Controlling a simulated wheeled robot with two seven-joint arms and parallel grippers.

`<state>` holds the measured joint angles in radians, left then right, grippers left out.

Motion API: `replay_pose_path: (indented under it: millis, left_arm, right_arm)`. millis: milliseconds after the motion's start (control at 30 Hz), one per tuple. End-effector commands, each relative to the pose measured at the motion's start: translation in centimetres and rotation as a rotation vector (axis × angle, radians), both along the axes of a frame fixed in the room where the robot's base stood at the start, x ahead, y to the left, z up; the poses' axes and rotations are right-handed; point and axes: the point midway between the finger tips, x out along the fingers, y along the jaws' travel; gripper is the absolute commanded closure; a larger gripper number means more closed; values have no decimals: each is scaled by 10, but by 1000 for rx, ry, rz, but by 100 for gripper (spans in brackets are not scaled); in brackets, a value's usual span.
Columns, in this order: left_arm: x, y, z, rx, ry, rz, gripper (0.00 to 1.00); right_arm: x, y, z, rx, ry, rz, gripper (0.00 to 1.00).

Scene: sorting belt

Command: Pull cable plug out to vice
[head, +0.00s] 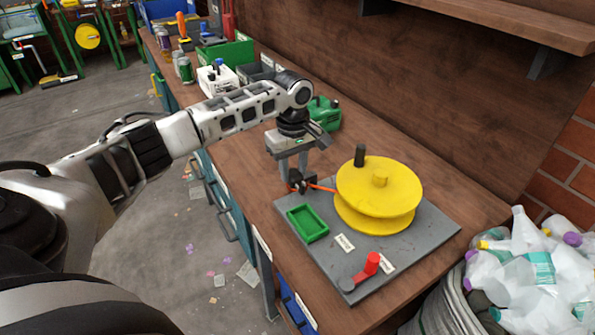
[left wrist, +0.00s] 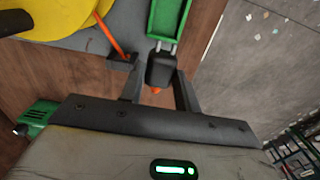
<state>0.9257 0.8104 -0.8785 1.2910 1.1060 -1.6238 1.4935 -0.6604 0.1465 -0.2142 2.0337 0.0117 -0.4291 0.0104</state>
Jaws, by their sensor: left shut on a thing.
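My left gripper (head: 297,180) points down at the left edge of the grey board. It is shut on a black plug (left wrist: 161,68), which sits between its fingers in the left wrist view; a small orange bit shows below the plug. The orange cable (head: 322,187) runs from the yellow reel (head: 378,190) to a small black block beside the plug. The cable also shows in the left wrist view (left wrist: 108,35). A green vice-like body (head: 325,115) stands on the bench behind the gripper, partly hidden by my arm. My right gripper is not in view.
The grey board (head: 428,231) carries a green tray (head: 307,223) and a red-handled lever (head: 367,268). A white box, cans and a green bin (head: 228,52) stand farther along the bench. A basket of plastic bottles (head: 530,265) is at right. A wooden wall backs the bench.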

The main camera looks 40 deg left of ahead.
Motion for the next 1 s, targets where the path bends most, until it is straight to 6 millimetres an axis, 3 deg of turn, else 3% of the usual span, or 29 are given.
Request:
replay_pose_path:
  millis: [1000]
  left_arm:
    - [23,54,0,-1,-1,0,95]
  right_arm:
    - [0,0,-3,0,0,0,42]
